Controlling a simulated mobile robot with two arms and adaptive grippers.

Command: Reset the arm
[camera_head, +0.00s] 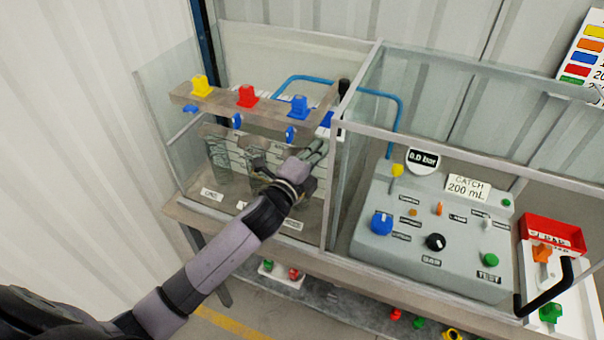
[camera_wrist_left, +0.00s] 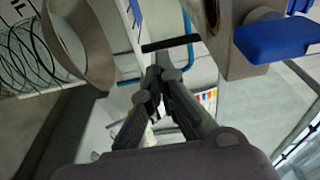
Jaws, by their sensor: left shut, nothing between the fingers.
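My left arm reaches in from the lower left in the head view, and its gripper (camera_head: 318,152) is inside the left glass-walled bay. The gripper is shut and empty, in front of and below the blue valve block (camera_head: 299,107). In the left wrist view the fingers (camera_wrist_left: 163,62) meet at their tips. A dark bar shows just beyond the tips there. A blue handle (camera_wrist_left: 275,38) is at the right of that view, apart from the fingers. My right gripper is not in either view.
Yellow (camera_head: 202,85) and red (camera_head: 247,96) blocks sit on the same beam as the blue one. A glass divider stands right of my gripper. The grey control console (camera_head: 430,235) fills the right bay. A red bin (camera_head: 553,233) is at the far right.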

